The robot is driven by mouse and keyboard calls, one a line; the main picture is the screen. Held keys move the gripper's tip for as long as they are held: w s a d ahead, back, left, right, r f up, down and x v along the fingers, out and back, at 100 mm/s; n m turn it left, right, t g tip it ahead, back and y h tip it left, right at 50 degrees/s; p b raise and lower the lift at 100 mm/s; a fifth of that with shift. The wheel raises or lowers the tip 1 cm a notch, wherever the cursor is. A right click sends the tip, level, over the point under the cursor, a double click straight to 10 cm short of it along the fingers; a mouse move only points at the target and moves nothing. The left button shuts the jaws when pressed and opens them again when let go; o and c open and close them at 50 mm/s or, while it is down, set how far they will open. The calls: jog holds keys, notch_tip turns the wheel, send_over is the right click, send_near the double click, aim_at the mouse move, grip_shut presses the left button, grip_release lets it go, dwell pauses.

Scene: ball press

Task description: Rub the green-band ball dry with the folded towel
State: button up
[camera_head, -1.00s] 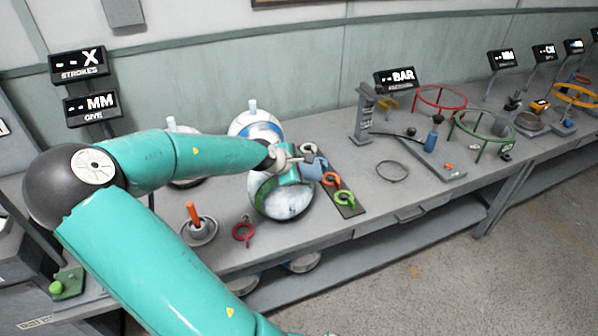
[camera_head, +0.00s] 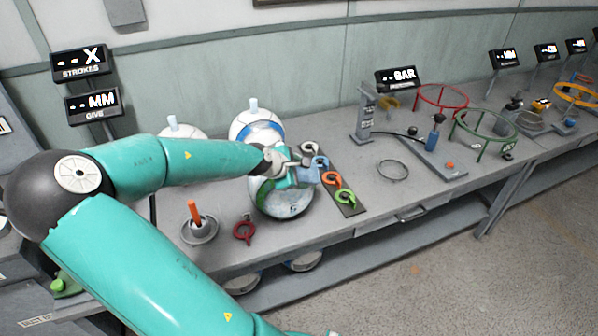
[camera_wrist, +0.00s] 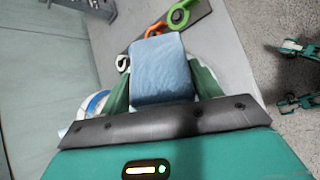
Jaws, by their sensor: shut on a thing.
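The green-band ball (camera_head: 283,203) is a large white ball with a green band, resting at the front of the grey bench in the head view. My gripper (camera_head: 298,176) is over its upper part and hides much of it. It is shut on the folded towel (camera_head: 309,175), a pale blue pad. In the wrist view the towel (camera_wrist: 160,68) sits between my green fingers (camera_wrist: 160,92) and covers most of what lies behind it. The head view does not show clearly whether the towel touches the ball.
A blue-band ball (camera_head: 257,130) stands just behind, with another white ball (camera_head: 180,131) to its left. A dark strip with coloured clips (camera_head: 344,197) lies close on the right.

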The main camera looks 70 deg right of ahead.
jog(key=shift+s+d, duration=0.1)
jog(key=shift+d, duration=1.3)
jog(key=shift+a, duration=1.55)
jog(key=shift+s+a+r, duration=0.15)
jog(key=shift+s+r, duration=1.75)
jog(key=shift+r, duration=0.3)
jog(key=shift+a, duration=0.1)
